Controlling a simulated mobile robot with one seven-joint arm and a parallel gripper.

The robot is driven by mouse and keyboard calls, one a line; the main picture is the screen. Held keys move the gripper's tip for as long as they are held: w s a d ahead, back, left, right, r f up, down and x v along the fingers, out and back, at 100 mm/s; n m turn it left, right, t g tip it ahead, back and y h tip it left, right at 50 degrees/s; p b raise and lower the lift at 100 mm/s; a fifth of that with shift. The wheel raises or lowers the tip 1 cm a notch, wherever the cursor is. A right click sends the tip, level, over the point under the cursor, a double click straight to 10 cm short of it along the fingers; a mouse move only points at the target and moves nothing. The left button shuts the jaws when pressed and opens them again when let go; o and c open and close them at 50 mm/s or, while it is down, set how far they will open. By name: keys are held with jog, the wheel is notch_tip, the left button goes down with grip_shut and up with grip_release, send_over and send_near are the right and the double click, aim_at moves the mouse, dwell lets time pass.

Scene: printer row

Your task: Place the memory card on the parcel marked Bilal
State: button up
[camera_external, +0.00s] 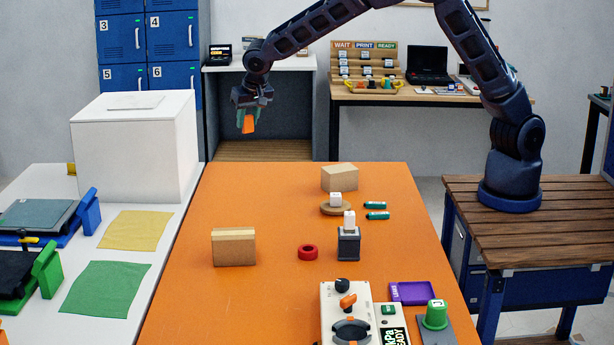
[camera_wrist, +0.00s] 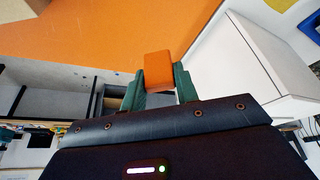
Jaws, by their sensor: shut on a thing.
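My gripper (camera_external: 247,118) is shut on a small orange block (camera_external: 248,125), held high above the far left part of the orange table. In the wrist view the orange block (camera_wrist: 159,71) sits between the two green fingers of my gripper (camera_wrist: 160,85). I cannot tell for sure that it is the memory card. Two cardboard parcels stand on the table: one at the left middle (camera_external: 234,250), one farther back at the right (camera_external: 340,179). No name is readable on either, so I cannot tell which is Bilal's.
The orange table (camera_external: 265,205) is clear at its far left. A red ring (camera_external: 308,252), a dark stand with a white block (camera_external: 348,243), a round wooden piece (camera_external: 335,209) and a control box (camera_external: 334,310) stand on it. A big white box (camera_external: 135,150) stands left of the table.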

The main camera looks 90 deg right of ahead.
jog(key=w+a+r+n+t+y, duration=0.1)
jog(key=a+n, duration=0.2)
jog(key=a, duration=0.6)
jog(key=w+a+r+n+y, duration=0.1)
jog(key=w+a+r+n, duration=0.15)
jog(key=a, duration=0.75)
notch_tip(320, 180, up, 2)
jog(key=n+y, duration=0.2)
jog(key=n, duration=0.4)
send_over(225, 233)
jog(key=s, duration=0.2)
jog(key=shift+t, duration=0.4)
notch_tip(225, 233, down, 19)
jog(key=shift+r, duration=0.1)
jog(key=o, duration=0.9)
jog(key=shift+o, duration=0.2)
jog(key=shift+w, duration=0.1)
jog(key=v, duration=1.2)
